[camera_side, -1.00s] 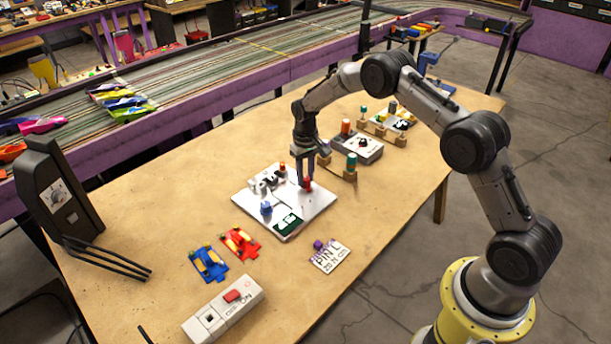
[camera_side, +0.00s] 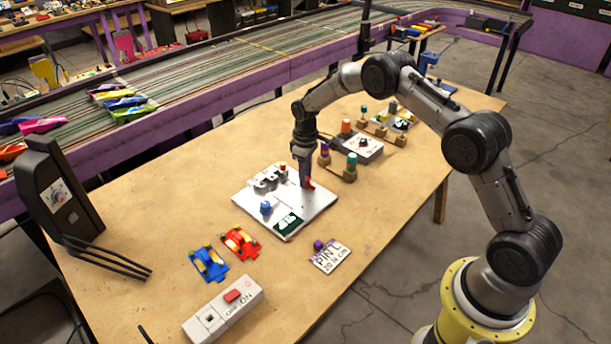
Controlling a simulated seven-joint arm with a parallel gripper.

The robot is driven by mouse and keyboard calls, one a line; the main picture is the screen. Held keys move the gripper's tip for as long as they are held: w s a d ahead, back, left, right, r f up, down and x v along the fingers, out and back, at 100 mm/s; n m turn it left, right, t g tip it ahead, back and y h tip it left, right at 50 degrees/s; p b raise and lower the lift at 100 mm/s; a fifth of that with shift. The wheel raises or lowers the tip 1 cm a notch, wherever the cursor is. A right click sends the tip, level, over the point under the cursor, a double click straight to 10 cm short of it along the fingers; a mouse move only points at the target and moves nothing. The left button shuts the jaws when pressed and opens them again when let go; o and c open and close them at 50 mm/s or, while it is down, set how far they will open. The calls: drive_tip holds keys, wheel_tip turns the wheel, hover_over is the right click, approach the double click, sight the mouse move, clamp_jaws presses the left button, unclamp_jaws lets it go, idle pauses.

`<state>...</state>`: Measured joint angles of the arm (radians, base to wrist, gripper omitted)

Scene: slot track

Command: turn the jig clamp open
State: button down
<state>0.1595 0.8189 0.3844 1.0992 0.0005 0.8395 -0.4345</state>
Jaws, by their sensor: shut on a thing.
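The jig is a white plate (camera_side: 252,195) on the table with a row of grey blocks, a blue knob (camera_side: 266,208) and a dark green patch (camera_side: 289,222). The clamp's red handle (camera_side: 310,183) shows at the plate's right side, partly hidden by my fingers. My gripper (camera_side: 306,183) points straight down over the plate's right part and is shut on the red handle. The finger tips are small and seen edge-on. How far the clamp is turned cannot be made out.
A red car (camera_side: 240,242) and a blue car (camera_side: 209,263) lie left of a PIN label card (camera_side: 330,257). A switch box (camera_side: 223,311) is at the front. A grey box (camera_side: 362,148) and wooden stands with coloured pegs (camera_side: 351,165) stand behind the gripper.

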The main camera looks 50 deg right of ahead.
drive_tip(key=shift+r, duration=0.1)
drive_tip(key=c, duration=0.6)
unclamp_jaws()
wheel_tip(320, 180, up, 14)
drive_tip(key=shift+f, duration=0.15)
drive_tip(key=shift+a, duration=0.1)
